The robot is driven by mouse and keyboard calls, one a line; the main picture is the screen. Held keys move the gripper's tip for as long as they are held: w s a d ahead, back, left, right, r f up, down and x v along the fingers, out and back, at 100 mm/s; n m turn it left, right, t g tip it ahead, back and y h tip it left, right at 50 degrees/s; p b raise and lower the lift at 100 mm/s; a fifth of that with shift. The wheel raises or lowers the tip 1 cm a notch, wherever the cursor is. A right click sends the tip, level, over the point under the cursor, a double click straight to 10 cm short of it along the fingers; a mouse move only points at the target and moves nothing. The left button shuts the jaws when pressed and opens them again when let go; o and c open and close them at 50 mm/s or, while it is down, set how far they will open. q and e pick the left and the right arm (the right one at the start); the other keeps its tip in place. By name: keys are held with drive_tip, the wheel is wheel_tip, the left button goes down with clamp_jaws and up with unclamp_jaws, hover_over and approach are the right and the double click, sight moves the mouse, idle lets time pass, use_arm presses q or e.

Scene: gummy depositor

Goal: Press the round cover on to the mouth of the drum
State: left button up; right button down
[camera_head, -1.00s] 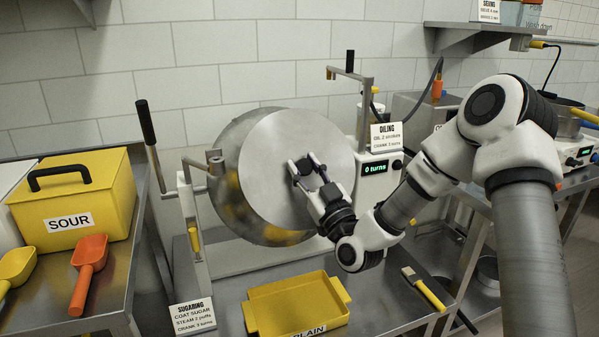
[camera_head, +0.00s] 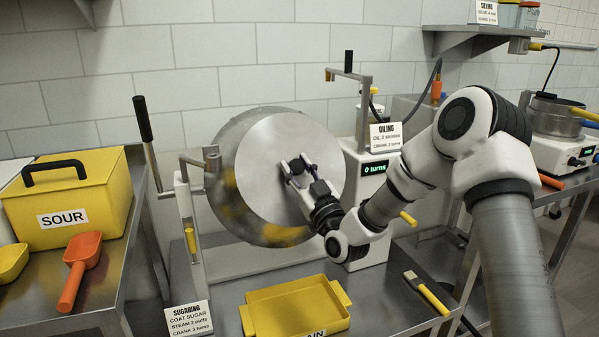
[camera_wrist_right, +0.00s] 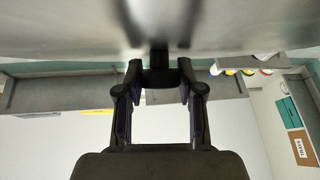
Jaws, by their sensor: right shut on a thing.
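The round cover (camera_head: 268,153) is a flat grey metal disc, held upright and facing me in front of the drum (camera_head: 224,180). The drum is a shiny metal vessel with yellow showing in its lower part. My right gripper (camera_head: 298,170) is shut on the small dark knob at the cover's middle. In the right wrist view the gripper (camera_wrist_right: 158,78) grips this knob, with the cover's metal face (camera_wrist_right: 70,35) across the top. The cover hides the drum's mouth; I cannot tell whether they touch. My left gripper is not in view.
A yellow PLAIN tray (camera_head: 295,308) lies below the drum. A dark-handled crank (camera_head: 144,120) stands at its left. The oiling post (camera_head: 366,100) and display box (camera_head: 372,190) stand at its right. A yellow SOUR box (camera_head: 68,205) and orange scoop (camera_head: 80,265) are on the left table.

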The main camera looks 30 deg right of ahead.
drive_tip(key=shift+w, duration=0.1)
idle(0.4)
drive_tip(key=shift+w+f, duration=0.2)
drive_tip(key=shift+w, duration=0.05)
drive_tip(key=shift+d, duration=0.1)
drive_tip(key=c, duration=0.6)
unclamp_jaws()
drive_tip(key=shift+c, duration=0.2)
